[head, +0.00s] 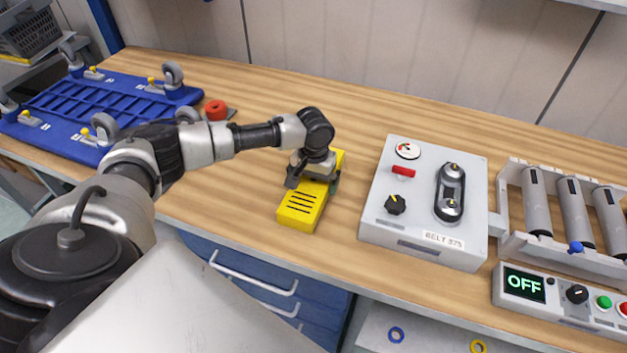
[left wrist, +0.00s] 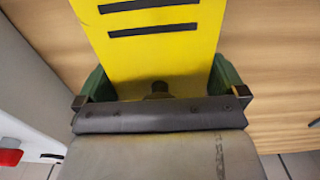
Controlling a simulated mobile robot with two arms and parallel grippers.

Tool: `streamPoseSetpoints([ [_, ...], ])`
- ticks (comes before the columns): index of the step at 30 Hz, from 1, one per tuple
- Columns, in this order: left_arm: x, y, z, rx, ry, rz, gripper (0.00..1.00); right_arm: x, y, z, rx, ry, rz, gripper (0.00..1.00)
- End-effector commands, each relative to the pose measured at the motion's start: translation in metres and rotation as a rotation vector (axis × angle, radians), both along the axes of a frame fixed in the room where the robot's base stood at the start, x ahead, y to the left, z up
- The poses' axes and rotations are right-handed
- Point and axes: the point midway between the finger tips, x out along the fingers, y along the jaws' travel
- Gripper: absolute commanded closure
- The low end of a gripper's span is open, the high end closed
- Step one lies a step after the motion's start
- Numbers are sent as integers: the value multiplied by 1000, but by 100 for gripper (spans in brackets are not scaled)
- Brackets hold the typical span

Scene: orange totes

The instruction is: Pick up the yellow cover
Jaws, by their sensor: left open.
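The yellow cover (head: 302,208) is a long yellow block with dark slots, lying on the wooden bench left of the grey control box. My left gripper (head: 314,184) is over the cover's middle, pointing down, and hides part of it. In the left wrist view the cover (left wrist: 155,50) lies between the two green fingers of my left gripper (left wrist: 160,82), one on each side. The jaws are open; a small gap seems to remain, but I cannot tell whether either finger touches. My right gripper is not in view.
The grey control box (head: 378,222) with knob and red switch stands close right of the cover. A roller conveyor (head: 510,240) and a panel reading OFF (head: 524,284) are farther right. A blue wheeled frame (head: 60,112) and a red round object (head: 216,110) lie left.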

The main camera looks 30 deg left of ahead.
Motion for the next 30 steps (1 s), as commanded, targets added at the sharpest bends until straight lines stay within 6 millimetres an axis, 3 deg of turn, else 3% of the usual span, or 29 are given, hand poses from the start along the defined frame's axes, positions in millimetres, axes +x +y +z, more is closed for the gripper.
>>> streamPoseSetpoints([
  [2, 0, 0, 0, 0, 0, 0, 3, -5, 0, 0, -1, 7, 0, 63],
  [10, 1, 0, 1, -1, -2, 0, 42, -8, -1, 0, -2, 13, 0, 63],
  [19, 1, 0, 9, -2, -5, 1, 42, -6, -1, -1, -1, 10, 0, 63],
  [30, 1, 0, 77, -1, -5, 0, 42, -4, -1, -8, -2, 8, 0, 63],
])
